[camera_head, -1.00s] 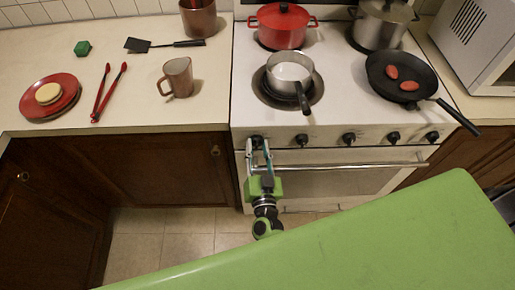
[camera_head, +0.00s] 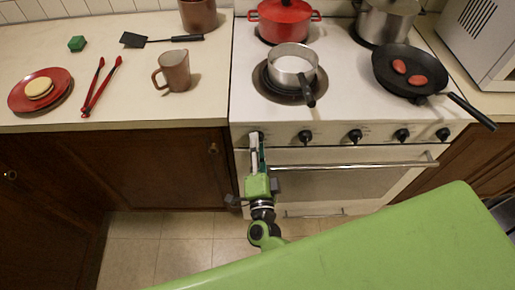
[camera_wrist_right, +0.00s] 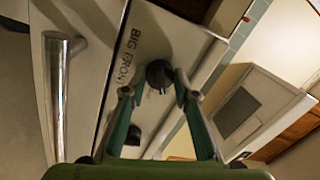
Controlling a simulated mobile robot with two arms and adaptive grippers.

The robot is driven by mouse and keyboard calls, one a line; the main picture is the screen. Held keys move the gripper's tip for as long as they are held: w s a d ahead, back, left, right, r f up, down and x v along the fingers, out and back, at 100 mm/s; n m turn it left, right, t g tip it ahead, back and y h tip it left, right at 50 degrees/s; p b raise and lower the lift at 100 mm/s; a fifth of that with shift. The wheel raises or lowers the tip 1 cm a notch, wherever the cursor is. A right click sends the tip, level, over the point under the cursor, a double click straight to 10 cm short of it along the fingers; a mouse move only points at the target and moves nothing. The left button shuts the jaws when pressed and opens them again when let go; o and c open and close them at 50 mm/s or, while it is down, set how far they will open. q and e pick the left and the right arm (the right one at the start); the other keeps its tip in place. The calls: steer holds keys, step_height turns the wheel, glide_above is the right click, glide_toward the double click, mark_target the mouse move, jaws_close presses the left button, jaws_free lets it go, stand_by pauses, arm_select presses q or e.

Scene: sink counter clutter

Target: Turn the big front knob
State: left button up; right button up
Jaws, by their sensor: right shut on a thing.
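The stove's front panel carries a row of black knobs. The leftmost is the big front knob (camera_head: 259,135), mostly hidden behind my gripper in the head view. In the right wrist view the dark round knob (camera_wrist_right: 158,75) sits between my fingertips beside printed lettering that reads "BIG FRONT". My right gripper (camera_head: 257,142) reaches up to it from below and in front, its fingers closed on the knob's sides; they also show in the right wrist view (camera_wrist_right: 155,90). My left gripper is not in view.
The oven handle (camera_head: 350,166) runs just right of my gripper. Other knobs (camera_head: 305,137) lie along the panel. A saucepan (camera_head: 293,65) stands on the front left burner, and a black pan (camera_head: 408,70) has its handle over the stove's edge. A mug (camera_head: 174,72) stands on the left counter.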

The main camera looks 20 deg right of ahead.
steer(key=m+b, duration=0.1)
steer(key=m, duration=0.1)
steer(key=m+b, duration=0.1)
steer(key=shift+f+m, duration=0.2)
steer(key=shift+m, duration=0.2)
steer(key=shift+r+m+h+b, duration=0.1)
steer(key=shift+m+h+b, duration=0.35)
steer(key=shift+m, duration=0.75)
steer(key=o, duration=1.1)
steer(key=v, duration=1.2)
steer(key=shift+r, duration=0.15)
